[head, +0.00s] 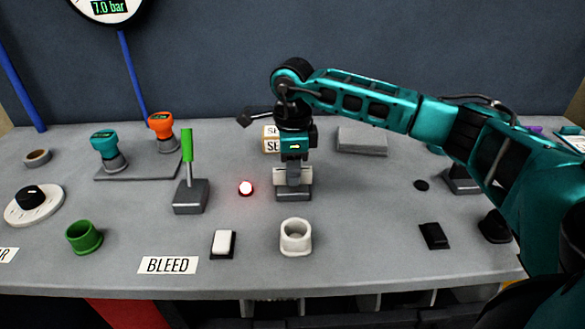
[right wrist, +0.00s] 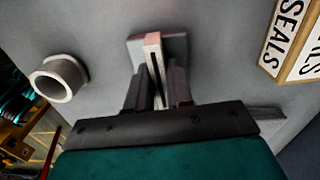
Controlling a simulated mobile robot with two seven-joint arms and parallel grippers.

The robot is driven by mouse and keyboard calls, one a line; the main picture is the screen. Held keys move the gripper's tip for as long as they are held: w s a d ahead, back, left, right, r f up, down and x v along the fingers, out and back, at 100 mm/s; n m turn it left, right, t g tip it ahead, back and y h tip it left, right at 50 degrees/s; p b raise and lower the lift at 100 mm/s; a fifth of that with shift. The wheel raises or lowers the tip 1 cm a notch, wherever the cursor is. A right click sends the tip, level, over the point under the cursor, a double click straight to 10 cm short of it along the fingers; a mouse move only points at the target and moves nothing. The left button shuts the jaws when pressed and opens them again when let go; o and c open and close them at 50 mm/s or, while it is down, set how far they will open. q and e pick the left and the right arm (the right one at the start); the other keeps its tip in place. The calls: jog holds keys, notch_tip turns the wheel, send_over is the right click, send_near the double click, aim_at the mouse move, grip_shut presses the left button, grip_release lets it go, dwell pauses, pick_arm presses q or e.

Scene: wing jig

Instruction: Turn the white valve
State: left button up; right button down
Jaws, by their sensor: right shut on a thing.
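The white valve shows as a pale upright handle on a small grey block. In the head view the handle (head: 281,177) is mostly hidden behind my right gripper (head: 293,174), which points down at it from above. The grey block (head: 294,196) stands on the bench. In the right wrist view the white handle (right wrist: 153,50), with a dark slot along it, stands between the fingers of the right gripper (right wrist: 157,92). The gripper is shut on it. Its block (right wrist: 177,46) shows beyond the fingertips. My left gripper is not in view.
A white ring (head: 296,237) and a white rocker switch (head: 223,243) are in front. A green lever (head: 187,146) and a lit red light (head: 246,188) are to the left. SEALS boxes (head: 271,145) stand close behind. The bench right of the block is fairly clear.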

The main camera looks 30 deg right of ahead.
jog(key=shift+m, duration=0.4)
jog(key=c, duration=1.1)
grip_release()
jog(key=shift+r, duration=0.15)
notch_tip(320, 180, up, 13)
jog(key=shift+f, duration=0.2)
